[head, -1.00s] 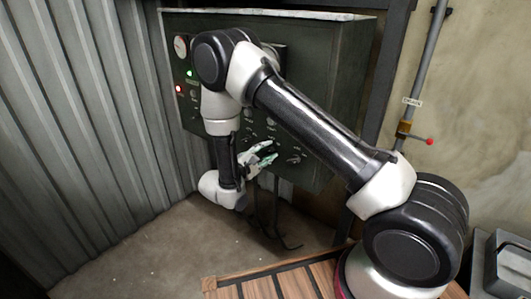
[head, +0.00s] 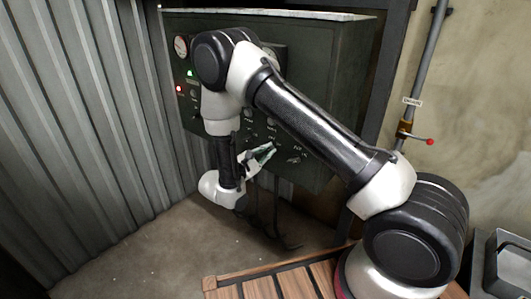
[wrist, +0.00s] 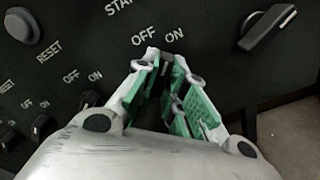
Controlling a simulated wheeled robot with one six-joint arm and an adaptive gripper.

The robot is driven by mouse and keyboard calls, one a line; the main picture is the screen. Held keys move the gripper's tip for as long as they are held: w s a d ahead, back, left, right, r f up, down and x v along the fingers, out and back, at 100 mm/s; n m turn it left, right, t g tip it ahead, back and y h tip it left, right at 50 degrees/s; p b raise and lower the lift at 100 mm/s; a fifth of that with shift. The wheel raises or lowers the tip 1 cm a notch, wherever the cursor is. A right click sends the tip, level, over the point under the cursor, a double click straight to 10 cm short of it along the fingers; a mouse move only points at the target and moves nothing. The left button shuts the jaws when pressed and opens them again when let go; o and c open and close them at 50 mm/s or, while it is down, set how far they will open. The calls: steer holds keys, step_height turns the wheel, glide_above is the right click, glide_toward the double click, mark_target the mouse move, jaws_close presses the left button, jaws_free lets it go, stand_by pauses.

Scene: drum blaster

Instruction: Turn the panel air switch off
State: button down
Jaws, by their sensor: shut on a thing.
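The dark control panel (head: 325,85) hangs at the back in the head view, with rows of small knobs. My gripper (head: 272,148) is at its lower part, its fingers pointing at the panel face. In the wrist view my gripper (wrist: 164,64) has its green-padded fingertips closed on a small dark switch knob (wrist: 167,58) under the labels OFF and ON. The fingers hide most of this knob, so its exact angle cannot be told. No name label for it is readable.
A larger dark lever knob (wrist: 268,27) stands to the right in the wrist view. Several other knobs, one near RESET (wrist: 21,25), lie to the left. A red lamp (head: 179,89) and green lamp glow on the panel. A pipe with a red-tipped valve lever (head: 429,141) is at right.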

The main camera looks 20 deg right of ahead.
steer(key=n, duration=0.4)
steer(key=shift+d+n, duration=0.1)
steer(key=shift+n, duration=2.1)
steer(key=c, duration=1.5)
jaws_free()
steer(key=v, duration=1.2)
